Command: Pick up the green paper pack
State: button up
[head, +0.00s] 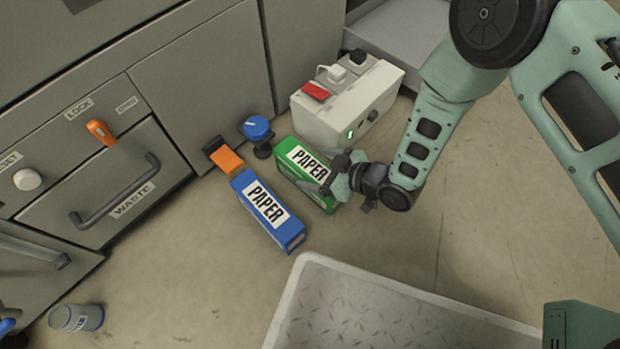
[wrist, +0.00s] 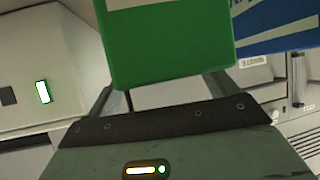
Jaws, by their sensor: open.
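The green paper pack (head: 297,163) lies on the floor between the blue paper pack (head: 260,210) and a pale power box. Its upper side has a white PAPER label. My gripper (head: 325,172) is at the pack's near right end, with its fingers spread. In the wrist view the green pack (wrist: 178,48) fills the upper middle, with the fingers of my gripper (wrist: 160,90) to its left and right. The fingertips are partly hidden behind the pack, and I cannot tell whether they touch it.
The power box (head: 345,105) with a red switch stands just behind the green pack. A blue knob (head: 258,130) and an orange piece (head: 227,160) are to the left.

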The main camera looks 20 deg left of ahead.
jog(key=shift+a+f, duration=0.1)
jog(key=shift+a, duration=0.15)
grip_shut()
jog(key=shift+w, duration=0.1)
